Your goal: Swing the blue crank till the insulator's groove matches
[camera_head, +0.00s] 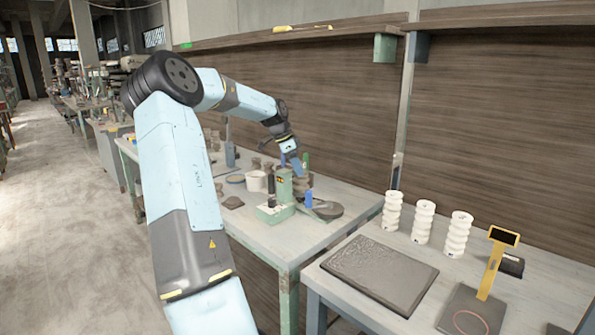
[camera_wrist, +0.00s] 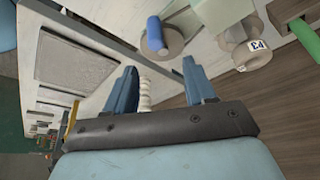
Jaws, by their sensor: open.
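The blue crank grip (camera_head: 308,199) stands at the right of a small green machine (camera_head: 284,188) on the middle bench. In the wrist view the blue grip (camera_wrist: 156,34) is a short cylinder beyond my fingertips, beside a grey round part. My gripper (camera_head: 297,168) is above the machine, open and empty, apart from the crank. Its two blue fingers (camera_wrist: 159,63) show spread in the wrist view. A whitish piece labelled P3 (camera_wrist: 254,50) lies to the right of the crank there; I cannot tell whether it is the insulator to be matched. No groove alignment can be made out.
Three white ribbed insulators (camera_head: 424,222) stand on the near bench (camera_head: 545,285), behind a dark slab (camera_head: 380,272). A yellow post with a display (camera_head: 493,262) is at right. Pots and a green upright handle (camera_wrist: 303,38) are close to the machine.

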